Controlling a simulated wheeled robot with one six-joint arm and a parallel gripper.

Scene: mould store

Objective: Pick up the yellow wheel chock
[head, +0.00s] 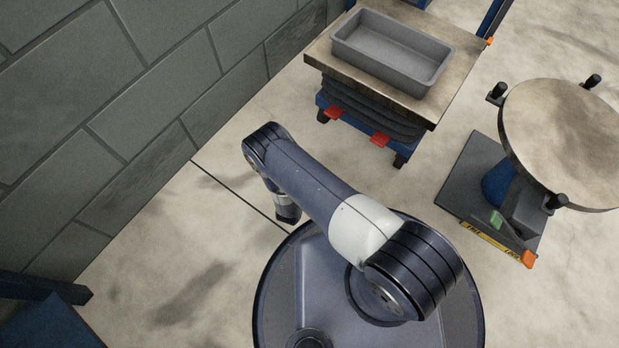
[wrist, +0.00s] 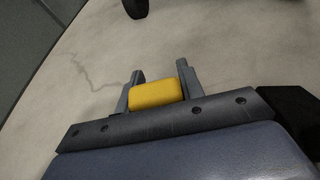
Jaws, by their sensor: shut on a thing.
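The yellow wheel chock (wrist: 156,94) sits between the two fingers of my gripper (wrist: 159,86) in the wrist view. The fingers are shut on it, one on each side. Bare concrete floor shows beyond it, and I cannot tell whether the chock touches the floor. In the head view my arm reaches to the left and bends down; the gripper's fingers and the chock are hidden there.
A lift cart with a wooden top (head: 440,97) bears a grey tray (head: 392,52) at the top. A round-topped stand (head: 565,140) on a dark base (head: 470,190) is at the right. A block wall (head: 110,110) runs along the left. Floor between wall and cart is clear.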

